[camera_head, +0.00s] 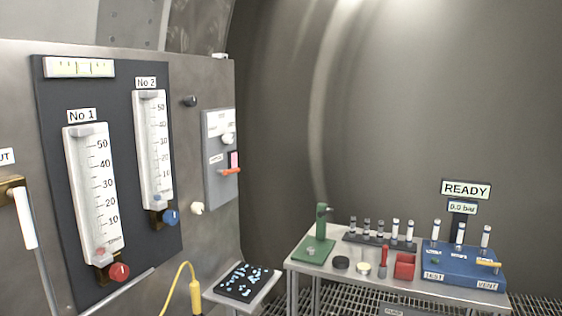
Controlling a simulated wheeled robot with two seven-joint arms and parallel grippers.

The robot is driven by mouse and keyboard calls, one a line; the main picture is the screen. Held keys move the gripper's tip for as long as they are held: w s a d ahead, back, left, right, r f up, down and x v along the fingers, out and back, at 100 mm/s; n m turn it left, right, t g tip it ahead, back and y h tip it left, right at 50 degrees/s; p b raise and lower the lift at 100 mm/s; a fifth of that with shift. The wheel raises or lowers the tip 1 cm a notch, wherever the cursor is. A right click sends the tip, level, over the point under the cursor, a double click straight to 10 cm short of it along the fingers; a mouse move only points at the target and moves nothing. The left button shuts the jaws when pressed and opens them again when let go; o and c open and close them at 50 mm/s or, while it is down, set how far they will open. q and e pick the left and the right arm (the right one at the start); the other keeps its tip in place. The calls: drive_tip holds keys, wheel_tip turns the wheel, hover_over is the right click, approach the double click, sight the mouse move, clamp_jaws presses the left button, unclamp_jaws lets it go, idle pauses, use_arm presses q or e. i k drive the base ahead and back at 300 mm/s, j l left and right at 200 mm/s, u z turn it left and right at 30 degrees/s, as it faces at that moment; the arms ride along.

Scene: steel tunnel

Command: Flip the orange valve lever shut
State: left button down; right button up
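Two levers could be the orange valve lever, and I cannot tell which it is. A yellow-orange lever (488,264) lies roughly level on the front right of the blue block (455,272), above its VENT label. An orange-red lever (231,171) sticks out from the lower part of the grey wall panel (220,192), beside a pink patch. Neither of my grippers is in view, and nothing touches either lever.
The blue block stands on a small table (318,262) with a green stand (320,240), a red box (405,266) and several vials. A READY sign (465,189) is above. A side tray (240,283) and yellow cable (190,285) are at front. Gauges cover the left wall.

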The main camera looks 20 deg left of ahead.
sight(229, 171)
drive_tip(key=i+l+u, duration=0.3)
drive_tip(key=i+l, duration=0.2)
drive_tip(key=i+l+u, duration=0.3)
drive_tip(key=i+l, duration=0.25)
drive_tip(key=i+l+u, duration=0.1)
drive_tip(key=l, duration=0.2)
drive_tip(key=i+l+u, duration=0.15)
drive_tip(key=l, duration=0.15)
drive_tip(key=i+l+u, duration=0.1)
drive_tip(key=l, duration=0.2)
